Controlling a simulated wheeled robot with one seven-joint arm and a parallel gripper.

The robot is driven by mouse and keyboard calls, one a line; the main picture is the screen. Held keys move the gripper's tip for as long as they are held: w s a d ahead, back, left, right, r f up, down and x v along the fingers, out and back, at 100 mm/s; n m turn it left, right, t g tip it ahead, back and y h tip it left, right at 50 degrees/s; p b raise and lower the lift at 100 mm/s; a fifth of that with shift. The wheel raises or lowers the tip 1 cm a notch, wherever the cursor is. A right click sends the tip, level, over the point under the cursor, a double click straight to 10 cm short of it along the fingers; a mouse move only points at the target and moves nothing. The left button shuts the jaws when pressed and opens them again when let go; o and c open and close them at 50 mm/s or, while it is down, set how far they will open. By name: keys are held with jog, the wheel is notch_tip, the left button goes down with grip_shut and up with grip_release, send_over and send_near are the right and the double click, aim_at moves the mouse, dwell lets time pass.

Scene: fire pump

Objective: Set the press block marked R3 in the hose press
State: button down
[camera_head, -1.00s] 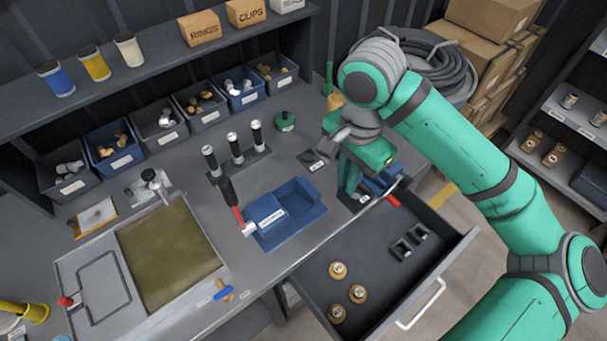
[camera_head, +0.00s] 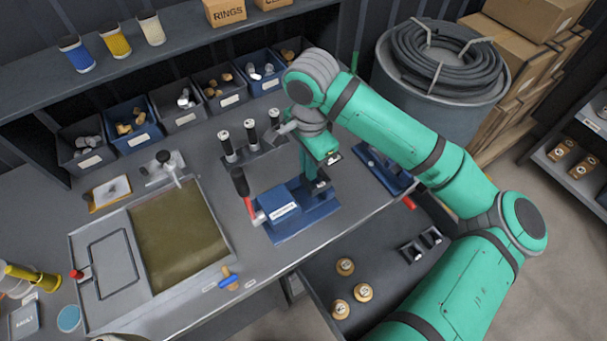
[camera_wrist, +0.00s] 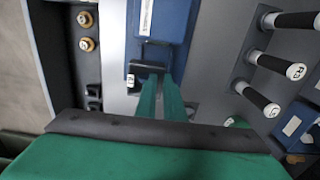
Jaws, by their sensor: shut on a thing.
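The hose press is a blue base (camera_head: 290,226) with a blue body (camera_head: 282,202) at its left, on the bench near the front edge. A red-and-black lever (camera_head: 241,186) rises at its left end. My gripper (camera_head: 317,178) is shut on a small dark press block (camera_head: 319,188) at the press's right end. In the wrist view, the block (camera_wrist: 148,67) sits at the fingertips in front of the blue press body (camera_wrist: 158,30). I cannot tell whether the block touches the press floor.
The open drawer (camera_head: 330,275) lies front right, with two dark blocks (camera_head: 422,244) and several brass round pieces (camera_head: 345,267). Three black-handled tools (camera_head: 250,132) stand behind the press. A blue fixture (camera_head: 380,168) sits to the right. A tray with an olive mat (camera_head: 180,235) lies left.

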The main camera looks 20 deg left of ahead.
jog(key=shift+a+f, duration=0.2)
jog(key=shift+f, duration=0.6)
jog(key=shift+a+f, duration=0.25)
jog(key=shift+f, duration=0.55)
jog(key=shift+a+f, duration=0.2)
jog(key=shift+f, duration=0.6)
jog(key=c, duration=1.9)
grip_release()
jog(key=shift+o, duration=0.2)
jog(key=shift+w+a, duration=0.1)
jog(key=shift+r, duration=0.1)
notch_tip(320, 180, up, 12)
